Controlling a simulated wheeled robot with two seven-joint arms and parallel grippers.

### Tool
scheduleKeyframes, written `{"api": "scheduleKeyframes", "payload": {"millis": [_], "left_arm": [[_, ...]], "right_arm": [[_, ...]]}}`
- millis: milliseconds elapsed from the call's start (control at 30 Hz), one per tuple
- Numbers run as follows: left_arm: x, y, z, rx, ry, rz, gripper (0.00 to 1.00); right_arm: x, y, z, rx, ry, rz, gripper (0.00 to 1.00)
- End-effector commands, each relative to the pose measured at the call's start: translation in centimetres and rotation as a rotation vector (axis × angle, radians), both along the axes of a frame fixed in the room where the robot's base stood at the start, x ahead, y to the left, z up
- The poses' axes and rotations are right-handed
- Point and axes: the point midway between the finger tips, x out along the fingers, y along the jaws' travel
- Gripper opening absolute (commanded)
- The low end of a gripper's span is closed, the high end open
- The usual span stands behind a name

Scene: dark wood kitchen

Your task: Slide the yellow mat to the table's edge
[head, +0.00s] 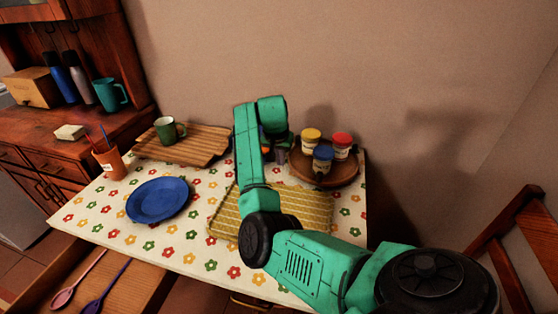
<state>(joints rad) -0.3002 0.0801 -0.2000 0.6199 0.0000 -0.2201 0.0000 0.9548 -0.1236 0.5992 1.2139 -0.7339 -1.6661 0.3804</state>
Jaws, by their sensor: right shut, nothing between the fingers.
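The yellow mat (308,209) is a woven rectangle lying flat on the table (205,238), which has a white flowered cloth. The mat lies right of the centre, near the front edge, and my right arm crosses over it and hides part of it. My right gripper (279,154) is shut and empty, pointing down beyond the mat's far side. Its fingertips are small and partly hidden by the arm, so I cannot tell whether they touch the mat. My left gripper is out of view.
A round brown tray (314,180) with several lidded jars stands just right of my gripper. A wooden board (205,152) with a green mug (167,130) lies at the back left. A blue plate (157,201) sits left of the mat. A chair (520,240) stands at the right.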

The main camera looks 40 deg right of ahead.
Motion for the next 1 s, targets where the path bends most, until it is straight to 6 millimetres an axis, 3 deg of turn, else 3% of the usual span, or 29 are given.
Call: {"api": "scheduleKeyframes", "payload": {"millis": [267, 400, 533, 1000], "left_arm": [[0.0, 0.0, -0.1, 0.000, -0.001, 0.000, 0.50], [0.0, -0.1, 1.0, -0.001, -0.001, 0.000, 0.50], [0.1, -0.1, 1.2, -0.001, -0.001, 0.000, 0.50], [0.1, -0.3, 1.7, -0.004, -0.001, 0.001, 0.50]], "right_arm": [[1.1, -1.7, -5.9, -0.001, 0.003, 0.001, 0.00], [-0.3, 0.5, -5.7, 0.001, -0.002, 0.002, 0.00], [-1.0, 1.5, -5.7, 0.000, -0.002, 0.002, 0.00], [-1.4, 1.1, -5.6, 0.000, 0.000, 0.000, 0.00]]}}
